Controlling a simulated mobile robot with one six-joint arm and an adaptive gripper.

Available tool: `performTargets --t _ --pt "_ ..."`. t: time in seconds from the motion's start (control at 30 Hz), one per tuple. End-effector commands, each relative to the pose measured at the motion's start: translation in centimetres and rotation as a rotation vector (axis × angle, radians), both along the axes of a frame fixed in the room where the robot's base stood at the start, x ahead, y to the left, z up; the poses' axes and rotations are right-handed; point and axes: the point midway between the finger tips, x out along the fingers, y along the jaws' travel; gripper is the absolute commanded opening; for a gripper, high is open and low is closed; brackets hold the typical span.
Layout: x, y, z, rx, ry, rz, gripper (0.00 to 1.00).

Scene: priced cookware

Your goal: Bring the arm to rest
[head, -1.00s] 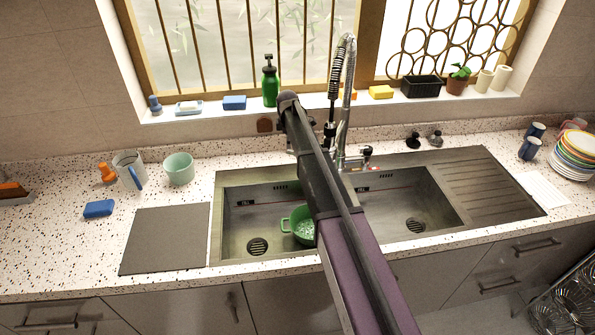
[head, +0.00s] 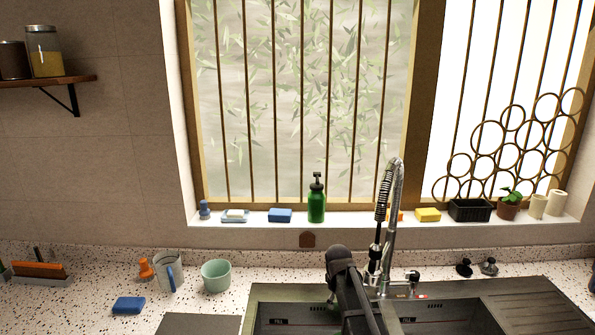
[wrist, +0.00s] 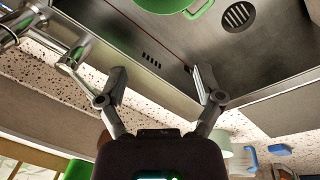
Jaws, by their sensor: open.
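My gripper (wrist: 160,82) is open in the wrist view, with its two fingers spread wide and nothing between them. It is over the sink (wrist: 150,50), near the back wall of the basin. A green bowl-like vessel with a handle (wrist: 200,9) shows at the top edge of the wrist view, apart from the fingers. In the head view my arm reaches up from the bottom edge toward the tap (head: 392,235), just left of it. The gripper's fingers are mostly hidden behind the arm there.
The sill holds a green soap bottle (head: 317,204), a blue sponge (head: 280,215) and a plant pot (head: 508,210). A shelf with jars (head: 45,62) hangs upper left.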

Motion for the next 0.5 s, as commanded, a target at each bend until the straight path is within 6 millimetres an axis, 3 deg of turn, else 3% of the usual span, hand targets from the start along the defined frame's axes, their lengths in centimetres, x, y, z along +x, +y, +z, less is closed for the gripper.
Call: performTargets --t 0.03,0.3,0.5 --pt "-3.2 -0.8 -0.6 0.015 0.009 -0.065 0.85" --pt "-15.1 -3.6 -2.1 0.090 0.066 -0.462 0.85" --pt "-20.7 -4.5 -2.7 0.119 0.097 -0.669 0.85"
